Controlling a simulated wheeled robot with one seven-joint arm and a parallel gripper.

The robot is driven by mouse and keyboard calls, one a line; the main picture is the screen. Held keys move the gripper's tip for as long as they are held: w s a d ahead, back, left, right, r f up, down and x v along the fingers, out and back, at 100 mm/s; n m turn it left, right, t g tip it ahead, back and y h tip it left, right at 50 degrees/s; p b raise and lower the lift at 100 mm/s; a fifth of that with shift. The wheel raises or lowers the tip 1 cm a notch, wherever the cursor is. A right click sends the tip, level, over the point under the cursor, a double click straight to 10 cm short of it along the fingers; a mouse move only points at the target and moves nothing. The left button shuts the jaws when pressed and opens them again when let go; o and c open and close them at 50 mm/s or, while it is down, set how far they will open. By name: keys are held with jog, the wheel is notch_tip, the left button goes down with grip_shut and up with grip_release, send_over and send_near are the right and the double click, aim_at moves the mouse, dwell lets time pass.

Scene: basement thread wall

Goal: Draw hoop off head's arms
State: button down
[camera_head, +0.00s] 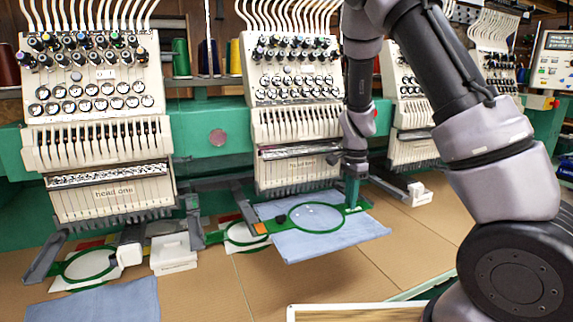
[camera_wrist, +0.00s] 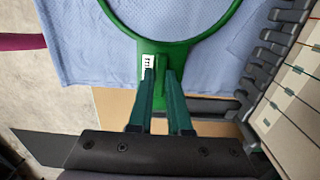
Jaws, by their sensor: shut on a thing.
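The green hoop (camera_head: 318,232) holds a light blue cloth (camera_head: 300,246) in front of the middle head (camera_head: 297,110). My gripper (camera_head: 352,192) points down at the hoop's right end and is shut on it. In the wrist view, my gripper's teal fingers (camera_wrist: 160,82) close on a raised rib of the green hoop (camera_wrist: 150,38), beside a small white label (camera_wrist: 148,66). The hoop's left end lies close to a grey arm (camera_head: 242,205) of the head. I cannot tell whether the hoop still touches the arms.
Head one (camera_head: 95,120) stands at left, with another green hoop (camera_head: 88,264) and blue cloth (camera_head: 105,303) below it. A white box (camera_head: 173,254) stands between. More heads (camera_head: 410,100) stand at right.

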jog(key=shift+r, duration=0.2)
dwell(0.4)
jog(key=shift+r, duration=0.45)
jog(key=shift+s+d, duration=0.45)
jog(key=shift+s, duration=0.6)
jog(key=shift+s+d, duration=0.4)
jog(key=shift+s, duration=0.65)
jog(key=shift+s+d, duration=0.45)
jog(key=shift+s, duration=0.6)
